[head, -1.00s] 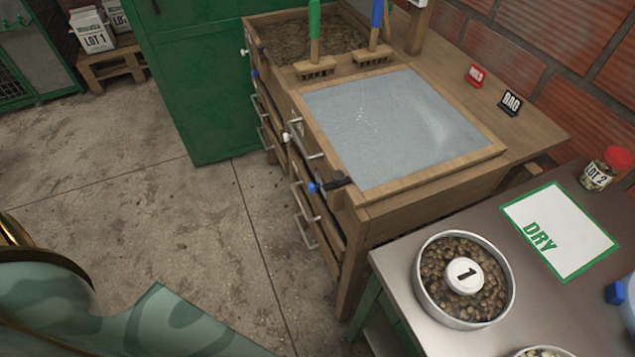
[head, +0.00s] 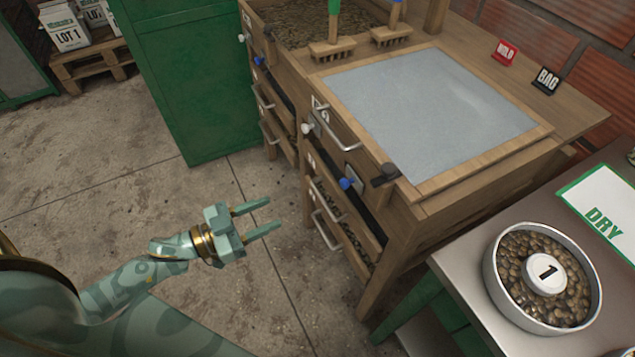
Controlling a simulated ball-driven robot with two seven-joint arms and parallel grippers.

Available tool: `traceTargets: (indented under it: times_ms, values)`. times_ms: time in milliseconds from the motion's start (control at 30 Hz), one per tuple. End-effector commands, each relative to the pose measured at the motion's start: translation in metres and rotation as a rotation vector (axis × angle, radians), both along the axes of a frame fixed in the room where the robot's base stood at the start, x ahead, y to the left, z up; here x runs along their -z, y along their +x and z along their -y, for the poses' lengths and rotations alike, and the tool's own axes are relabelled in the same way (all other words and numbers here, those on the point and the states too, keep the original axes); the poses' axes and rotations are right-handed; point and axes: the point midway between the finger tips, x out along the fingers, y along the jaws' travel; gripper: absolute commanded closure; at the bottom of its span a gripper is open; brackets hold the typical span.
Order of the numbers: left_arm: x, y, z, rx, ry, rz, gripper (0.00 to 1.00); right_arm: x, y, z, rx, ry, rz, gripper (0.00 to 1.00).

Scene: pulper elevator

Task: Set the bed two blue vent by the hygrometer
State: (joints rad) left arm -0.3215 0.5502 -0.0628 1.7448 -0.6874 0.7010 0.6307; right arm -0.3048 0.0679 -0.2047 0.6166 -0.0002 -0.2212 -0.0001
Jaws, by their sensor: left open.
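The wooden drying bed nearer me (head: 545,130) has a pale grey sheet on top. A blue vent knob (head: 347,184) sits on its front, beside a small metal plate, above the lower drawers. My left gripper (head: 273,213) is open and empty over the floor, its fingers pointing right toward the bed's front, apart from the knob. A second blue knob (head: 259,61) is on the farther bed's front. I cannot make out a hygrometer. My right gripper is not in view.
A white knob (head: 307,128), a drawer handle (head: 335,125) and a dark block (head: 385,175) stick out near the blue knob. A steel table (head: 460,262) with a bowl of beans (head: 512,245) stands at right.

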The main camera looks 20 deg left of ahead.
Motion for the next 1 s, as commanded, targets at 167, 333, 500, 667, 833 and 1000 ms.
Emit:
traceTargets:
  times_ms: [167, 333, 500, 667, 833, 1000]
  values:
    - [-0.001, 0.006, 0.009, 0.019, -0.07, -0.03, 0.56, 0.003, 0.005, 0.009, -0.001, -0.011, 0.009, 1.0]
    - [0.0, 0.034, 0.03, 0.018, -0.07, -0.028, 0.56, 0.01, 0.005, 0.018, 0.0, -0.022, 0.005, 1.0]
    - [0.001, 0.069, 0.058, 0.016, -0.068, -0.029, 0.56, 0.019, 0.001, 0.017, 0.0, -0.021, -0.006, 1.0]
    - [0.001, 0.098, 0.08, 0.016, -0.068, -0.03, 0.56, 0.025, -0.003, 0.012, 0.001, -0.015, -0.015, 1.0]
    - [0.0, 0.118, 0.096, 0.015, -0.067, -0.032, 0.56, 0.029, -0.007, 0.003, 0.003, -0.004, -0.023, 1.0]
    - [-0.001, 0.126, 0.102, 0.014, -0.066, -0.032, 0.56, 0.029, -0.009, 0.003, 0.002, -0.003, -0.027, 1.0]
